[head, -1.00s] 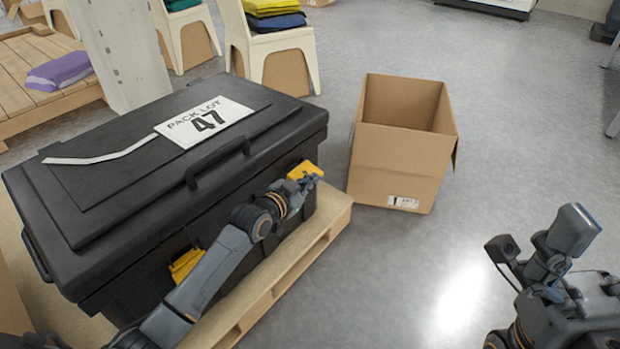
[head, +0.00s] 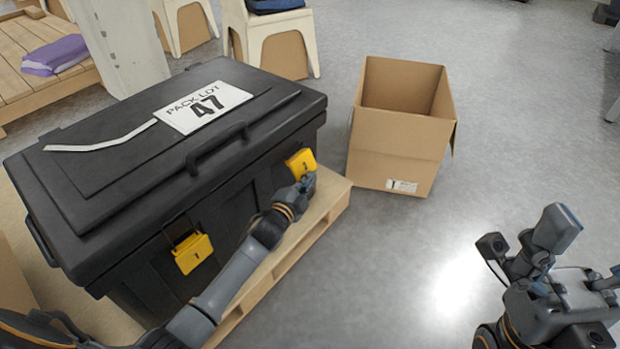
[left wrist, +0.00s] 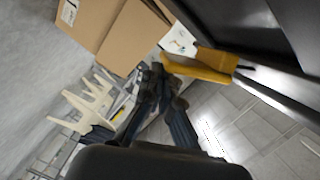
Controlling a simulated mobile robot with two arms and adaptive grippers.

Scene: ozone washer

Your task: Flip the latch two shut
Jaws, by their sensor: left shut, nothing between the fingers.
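A black case (head: 150,255) has two yellow latches on its front face. The right-hand latch (head: 301,163) lies beside the tip of my left gripper (head: 308,183). That latch also shows in the left wrist view (left wrist: 205,66), by the case wall, close to the shut fingers (left wrist: 160,85). I cannot tell whether they touch or whether the latch is fully shut. The left-hand latch (head: 193,253) tilts out from the front, with a dark wire loop above it. The latch numbers are too small to read surely. My right gripper (head: 540,260) is at lower right, away from the case; its fingers are unclear.
The case stands on a wooden pallet (head: 300,248). An open cardboard box (head: 395,155) sits on the floor to its right. A white post (head: 120,45) and chairs (head: 275,45) stand behind. The grey floor right of the box is clear.

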